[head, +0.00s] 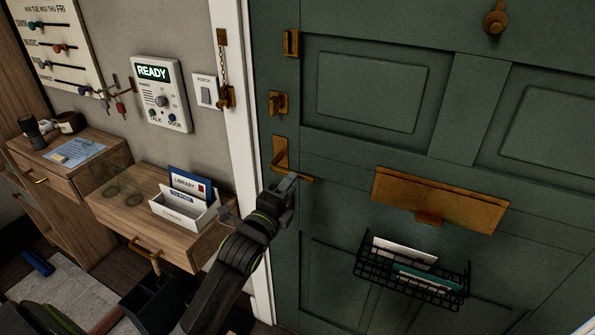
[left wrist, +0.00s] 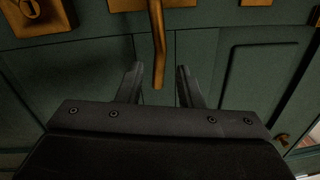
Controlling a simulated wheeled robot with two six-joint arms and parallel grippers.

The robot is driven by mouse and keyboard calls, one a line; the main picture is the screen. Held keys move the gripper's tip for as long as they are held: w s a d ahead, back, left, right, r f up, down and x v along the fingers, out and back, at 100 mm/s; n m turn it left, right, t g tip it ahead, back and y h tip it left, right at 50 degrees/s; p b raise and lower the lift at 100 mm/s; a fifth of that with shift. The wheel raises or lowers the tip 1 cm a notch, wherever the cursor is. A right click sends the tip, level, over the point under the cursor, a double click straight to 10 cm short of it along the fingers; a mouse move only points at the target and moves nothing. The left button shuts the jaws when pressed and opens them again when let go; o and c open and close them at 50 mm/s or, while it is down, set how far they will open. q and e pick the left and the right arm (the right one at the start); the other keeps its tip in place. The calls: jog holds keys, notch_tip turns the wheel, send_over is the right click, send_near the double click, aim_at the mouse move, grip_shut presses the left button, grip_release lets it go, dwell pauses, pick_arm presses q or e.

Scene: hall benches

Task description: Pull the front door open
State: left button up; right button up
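The green front door (head: 390,85) stands shut against its white frame (head: 233,90). Its brass lever handle (head: 280,152) sits low near the door's left edge, and the lever also shows in the left wrist view (left wrist: 157,45). My left gripper (head: 287,188) is at the lever. In the left wrist view its two fingers are open, one on each side of the lever's end, with gaps visible on both sides. A brass thumb-turn lock (head: 278,103) is above the handle. My right gripper is not in view.
A brass chain (head: 224,70) hangs on the frame, apart from the door's catch (head: 291,43). A brass letter flap (head: 440,200) and black wire basket (head: 410,274) stick out from the door. A wooden drawer shelf (head: 130,205) with a letter holder (head: 185,212) stands left.

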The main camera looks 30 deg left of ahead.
pick_arm(q)
jog(key=shift+w+r, duration=0.15)
jog(key=shift+w, duration=2.4)
jog(key=shift+c, duration=0.3)
grip_shut()
